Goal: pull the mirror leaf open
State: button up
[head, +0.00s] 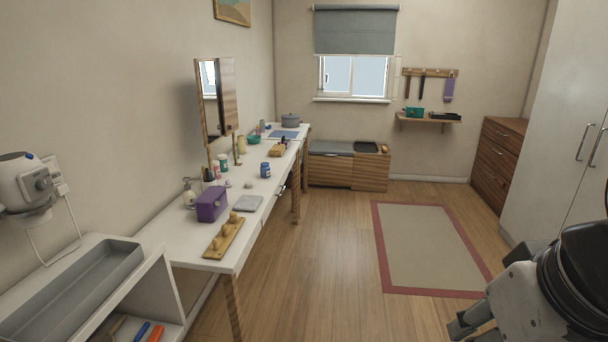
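The mirror (208,80) stands upright above the long white table at the left, close to the wall. A narrow strip of its glass shows, reflecting something bright. A wood-coloured leaf (228,95) stands at its right side, seen at a steep angle. I cannot tell how far the leaf is swung, and no handle can be made out. My gripper (472,324) is at the bottom right corner, partly cut off by the frame edge. It is far from the mirror, across open floor. Whether its fingers are open or shut does not show.
A grey tray (70,295) lies nearer at the left. The wooden floor beside the table is clear; a red-edged rug (428,250) lies right.

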aim_at(227, 86)
jog(key=i+z, duration=0.4)
jog(key=i, duration=1.5)
jog(key=i+u, duration=0.35)
jog(key=i, duration=0.2)
jog(key=i+u, duration=0.35)
jog(key=i, duration=0.2)
jog(key=i+l+u, duration=0.35)
jog(key=i, duration=0.15)
jog(key=i+u, duration=0.35)
jog(key=i, duration=0.25)
